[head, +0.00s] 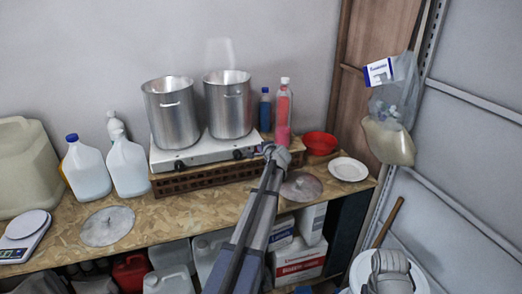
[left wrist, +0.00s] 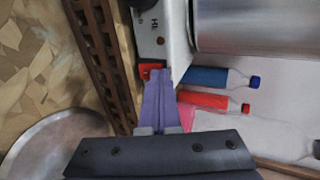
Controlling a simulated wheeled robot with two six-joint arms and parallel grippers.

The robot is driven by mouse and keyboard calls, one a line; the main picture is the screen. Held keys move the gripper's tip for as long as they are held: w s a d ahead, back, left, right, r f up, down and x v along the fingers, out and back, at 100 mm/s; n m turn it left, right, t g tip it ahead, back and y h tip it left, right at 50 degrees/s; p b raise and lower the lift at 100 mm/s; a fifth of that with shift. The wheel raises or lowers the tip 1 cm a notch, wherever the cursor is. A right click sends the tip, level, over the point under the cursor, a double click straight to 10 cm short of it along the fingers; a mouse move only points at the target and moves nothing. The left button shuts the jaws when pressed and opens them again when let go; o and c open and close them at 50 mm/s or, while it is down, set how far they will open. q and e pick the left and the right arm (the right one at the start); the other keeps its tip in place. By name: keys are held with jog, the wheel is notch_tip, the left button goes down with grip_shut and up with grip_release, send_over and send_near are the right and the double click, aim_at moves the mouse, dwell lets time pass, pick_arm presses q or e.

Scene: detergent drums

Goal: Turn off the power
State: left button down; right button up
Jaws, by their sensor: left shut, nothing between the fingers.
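A white two-burner hot plate (head: 205,152) stands on a brown perforated base, with two dark knobs on its front and a pot on each burner. In the left wrist view, the hot plate's edge (left wrist: 165,25) carries a small red switch (left wrist: 151,67). My left gripper (head: 275,152) is at the right front corner of the hot plate. Its shut, empty fingers (left wrist: 158,76) end right at the red switch in the left wrist view and partly cover it; I cannot tell whether they touch it.
Two steel pots (head: 172,112) stand on the burners. A blue bottle (head: 265,110) and a red-pink bottle (head: 283,115) stand close behind my left gripper. A pot lid (head: 301,186), a red bowl (head: 320,142) and a white plate (head: 348,169) lie to the right. White jugs (head: 127,165) stand left.

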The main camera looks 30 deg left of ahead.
pick_arm(q)
jog(key=shift+a+r+p, duration=0.1)
jog(key=shift+r+p, duration=0.6)
jog(key=shift+r, duration=0.05)
pick_arm(e)
jog(key=shift+r, duration=0.75)
pick_arm(q)
jog(key=r+p+v, duration=0.1)
jog(key=p+v, duration=0.5)
jog(key=v, duration=0.7)
jog(key=shift+p, duration=0.3)
pick_arm(e)
notch_tip(320, 180, up, 7)
jog(key=d, duration=0.1)
jog(key=shift+f, duration=0.15)
pick_arm(q)
jog(key=shift+w, duration=0.1)
